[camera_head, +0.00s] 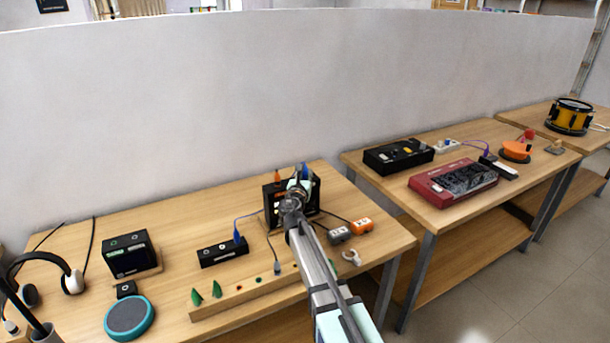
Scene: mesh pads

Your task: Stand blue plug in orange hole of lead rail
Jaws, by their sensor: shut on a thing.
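My gripper (298,188) is at the black box (270,206) at the back of the near table. It is seen from behind and is shut. A blue plug (304,169) shows right at its fingertips and seems to be what it holds; whether the plug's lower end is in the box is hidden. The lead rail appears to be the long wooden bar (225,301) along the table's front, with small coloured holes. An orange-red hole (239,288) shows in it, right of two green cones (206,293). My arm covers the bar's right part.
Another blue plug (237,236) stands in a small black unit (222,254). An orange plug (277,176) rises at the black box. A grey plug (277,268) stands near the bar. Grey and orange blocks (350,231) lie right of my arm. A teal disc (129,318) lies at left.

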